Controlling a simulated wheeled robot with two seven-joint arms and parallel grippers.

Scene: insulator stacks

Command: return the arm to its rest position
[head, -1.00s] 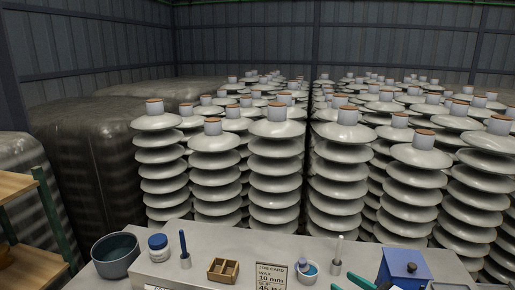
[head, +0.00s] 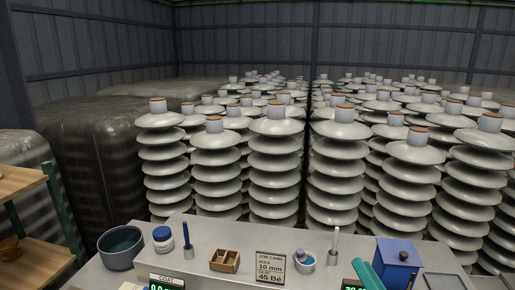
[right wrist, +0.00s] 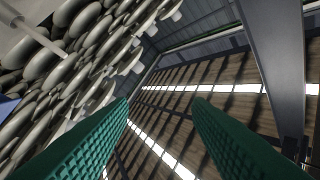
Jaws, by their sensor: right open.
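My right gripper (right wrist: 160,103) is open and empty in the right wrist view, its two green ribbed fingers apart. That view looks up past tilted insulator stacks (right wrist: 75,75) towards the roof. In the head view only a small green part of my right gripper (head: 366,275) shows at the bottom edge, in front of the bench and left of the blue box (head: 398,260). The rest of it is cut off by the frame. My left gripper is not in view.
A grey bench (head: 205,258) carries a dark bowl (head: 121,250), a blue-lidded jar (head: 163,240), a wooden divided box (head: 224,261), a job card (head: 270,268) and a small cup (head: 304,263). Tall grey insulator stacks (head: 275,160) stand close behind. A wooden shelf (head: 30,262) is at left.

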